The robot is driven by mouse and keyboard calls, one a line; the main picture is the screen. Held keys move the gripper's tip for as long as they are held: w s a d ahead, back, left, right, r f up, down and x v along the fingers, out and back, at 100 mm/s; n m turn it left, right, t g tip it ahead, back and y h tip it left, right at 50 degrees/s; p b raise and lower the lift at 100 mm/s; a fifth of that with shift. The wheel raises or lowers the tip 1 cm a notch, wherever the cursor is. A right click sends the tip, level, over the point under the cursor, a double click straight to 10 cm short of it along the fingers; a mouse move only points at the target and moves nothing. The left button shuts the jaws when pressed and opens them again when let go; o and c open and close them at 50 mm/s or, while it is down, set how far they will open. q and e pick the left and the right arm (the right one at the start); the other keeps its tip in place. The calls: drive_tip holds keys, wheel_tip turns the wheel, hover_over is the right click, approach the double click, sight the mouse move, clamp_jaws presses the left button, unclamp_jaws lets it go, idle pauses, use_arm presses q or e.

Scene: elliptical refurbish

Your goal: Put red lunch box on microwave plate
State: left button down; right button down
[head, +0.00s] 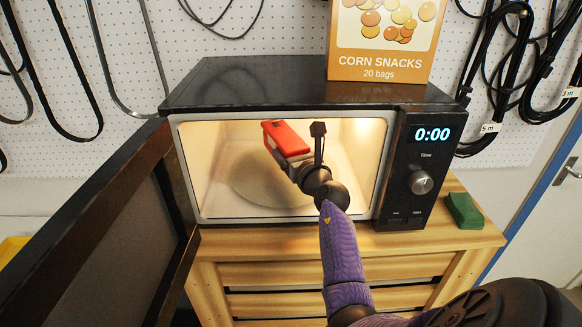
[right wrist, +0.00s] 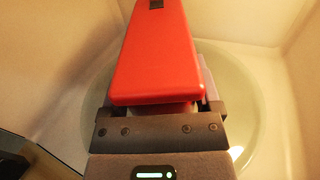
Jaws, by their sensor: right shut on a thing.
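The red lunch box (head: 287,138) is inside the lit, open microwave (head: 290,90), held by my right gripper (head: 299,160). In the right wrist view the red lunch box (right wrist: 156,55) fills the top middle, and my right gripper (right wrist: 158,118) is shut on its near end. The round microwave plate (head: 252,182) lies on the cavity floor. It also shows in the right wrist view (right wrist: 243,112), below and around the box. The box appears to be above the plate; I cannot tell whether they touch. My left gripper is not in view.
The microwave door (head: 110,225) is swung open at the left. A corn snacks box (head: 382,45) stands on top of the microwave. A green block (head: 464,210) lies on the wooden cabinet (head: 450,240) at the right. The cavity walls are close around my right arm.

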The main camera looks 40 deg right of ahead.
drive_tip(key=shift+w+f+b, duration=0.2)
drive_tip(key=shift+f+b, duration=0.7)
drive_tip(key=shift+f, duration=0.8)
drive_tip(key=shift+f, duration=0.15)
unclamp_jaws()
drive_tip(key=shift+s, duration=0.2)
drive_tip(key=p+v, duration=0.1)
drive_tip(key=v, duration=1)
drive_tip(key=shift+s+a+p, duration=0.1)
drive_tip(key=shift+s+p, duration=0.2)
drive_tip(key=shift+s, duration=0.1)
